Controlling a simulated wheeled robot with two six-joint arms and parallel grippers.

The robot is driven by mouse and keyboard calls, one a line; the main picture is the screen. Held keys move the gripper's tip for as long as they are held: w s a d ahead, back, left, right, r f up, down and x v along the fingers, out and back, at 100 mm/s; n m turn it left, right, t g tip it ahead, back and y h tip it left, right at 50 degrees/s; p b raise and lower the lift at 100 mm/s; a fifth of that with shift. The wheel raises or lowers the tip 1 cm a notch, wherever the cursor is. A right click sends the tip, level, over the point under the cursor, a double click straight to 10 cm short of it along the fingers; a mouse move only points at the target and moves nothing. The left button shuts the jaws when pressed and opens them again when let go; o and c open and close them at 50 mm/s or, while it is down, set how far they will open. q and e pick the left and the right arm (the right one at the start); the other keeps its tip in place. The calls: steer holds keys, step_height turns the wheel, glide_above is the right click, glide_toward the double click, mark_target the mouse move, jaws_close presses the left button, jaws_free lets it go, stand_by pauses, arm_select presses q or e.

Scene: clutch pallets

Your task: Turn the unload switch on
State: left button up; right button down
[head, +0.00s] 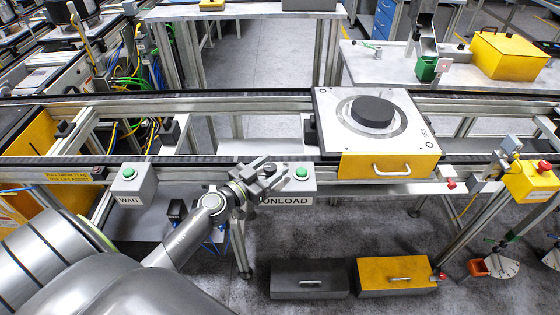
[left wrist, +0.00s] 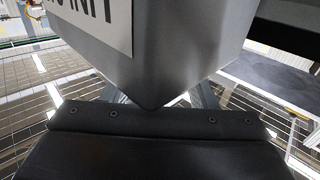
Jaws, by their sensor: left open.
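The unload switch box (head: 304,186) is a grey box with a green button (head: 301,172) on top and a white UNLOAD label (head: 286,201) on its front. It is mounted below the front conveyor rail. My left gripper (head: 272,172) is open beside the button, to its left, and covers part of the box and label. In the left wrist view the grey box (left wrist: 170,55) fills the top middle, with part of its label (left wrist: 95,18). Its lower corner hides much of the fingers. I cannot tell whether they touch it. My right gripper is not in view.
A similar grey WAIT box (head: 134,186) with a green button stands to the left. A pallet with a yellow front (head: 390,165) and a black disc (head: 372,112) rests on the conveyor to the right. Grey (head: 309,280) and yellow (head: 396,277) boxes lie below.

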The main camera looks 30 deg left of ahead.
arm_select(q)
steer(key=shift+s+r, duration=0.15)
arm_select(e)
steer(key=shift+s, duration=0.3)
arm_select(q)
steer(key=shift+c, duration=0.6)
steer(key=c, duration=0.8)
